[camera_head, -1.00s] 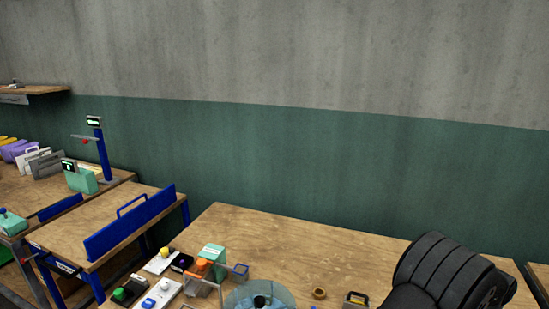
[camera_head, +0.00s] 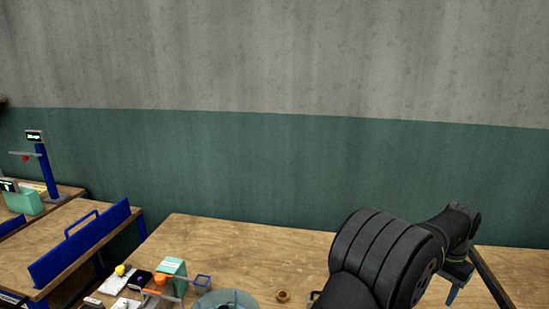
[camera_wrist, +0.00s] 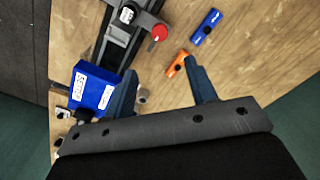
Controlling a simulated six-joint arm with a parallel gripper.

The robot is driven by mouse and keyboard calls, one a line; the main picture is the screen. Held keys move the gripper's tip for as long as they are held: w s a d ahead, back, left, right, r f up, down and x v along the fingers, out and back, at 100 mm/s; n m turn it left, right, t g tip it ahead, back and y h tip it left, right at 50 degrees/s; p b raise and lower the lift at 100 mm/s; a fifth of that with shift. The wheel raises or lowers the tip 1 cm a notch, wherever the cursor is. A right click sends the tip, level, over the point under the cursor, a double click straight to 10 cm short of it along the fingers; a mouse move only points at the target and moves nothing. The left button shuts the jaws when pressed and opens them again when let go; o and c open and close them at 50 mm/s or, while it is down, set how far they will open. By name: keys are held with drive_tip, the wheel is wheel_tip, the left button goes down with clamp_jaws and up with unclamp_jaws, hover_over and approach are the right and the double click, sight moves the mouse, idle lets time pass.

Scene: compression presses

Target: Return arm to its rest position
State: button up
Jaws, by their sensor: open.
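In the wrist view my gripper (camera_wrist: 160,70) is open, its two dark blue fingers spread with nothing held between them. Below it is a wooden tabletop (camera_wrist: 265,95). In the head view my black arm is at the lower right, above the right part of the wooden table (camera_head: 215,238). Its wrist reaches to the right, and a blue fingertip of the gripper (camera_head: 453,294) points down near the table's right edge. The other finger cannot be made out there.
In the wrist view a black rail device (camera_wrist: 119,48) with a red knob (camera_wrist: 160,31), a blue box (camera_wrist: 94,91), an orange block (camera_wrist: 176,66) and a blue block (camera_wrist: 206,27) lie near the fingers. In the head view several small devices, including a green box (camera_head: 172,267), stand at the front left.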

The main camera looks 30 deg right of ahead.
wheel_tip(320, 180, down, 14)
drive_tip(key=shift+f, duration=0.2)
drive_tip(key=shift+m, duration=0.7)
wheel_tip(320, 180, up, 17)
drive_tip(key=shift+s+a+f+n+t, duration=0.15)
drive_tip(key=shift+s+n+t, duration=0.6)
drive_tip(key=shift+n, duration=1.5)
drive_tip(key=shift+s+a+f+n+t, duration=0.15)
drive_tip(key=shift+s+n+t, duration=0.25)
drive_tip(key=shift+s+n, duration=1.25)
drive_tip(key=shift+s+a+f+n+t, duration=0.15)
drive_tip(key=shift+s+n+t, duration=0.3)
drive_tip(key=shift+n, duration=2.35)
drive_tip(key=shift+w, duration=0.1)
